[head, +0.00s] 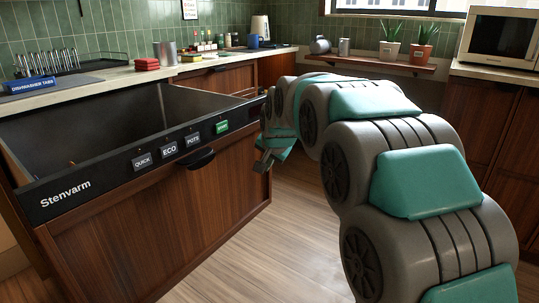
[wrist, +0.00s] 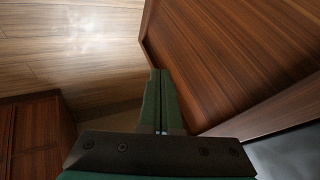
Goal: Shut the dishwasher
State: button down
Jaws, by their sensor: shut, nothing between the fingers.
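The dishwasher (head: 165,215) is a drawer type, pulled out from the counter, with a wood front and a black top panel marked Stenvarm. Its dark tub is open at the top. A dark handle (head: 201,159) sits below the panel buttons. My gripper (head: 262,165) is at the right end of the front, partly hidden by my arm. In the wrist view my gripper (wrist: 158,100) has its green fingers together and empty, beside a wood panel (wrist: 235,60). I cannot tell whether they touch it.
The counter (head: 130,77) behind holds a rack, red sponges (head: 146,64), bottles and a blue mug (head: 253,42). A shelf (head: 375,65) with potted plants and a microwave (head: 498,37) are at the back right. The wood floor (head: 300,220) in front is clear.

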aim_at(254, 162)
jog(key=shift+w+a+f, duration=0.3)
jog(key=shift+w+a, duration=0.5)
jog(key=shift+w, duration=0.05)
jog(key=shift+w+a+f, duration=0.25)
jog(key=shift+w+a, duration=0.55)
jog(key=shift+w, duration=0.05)
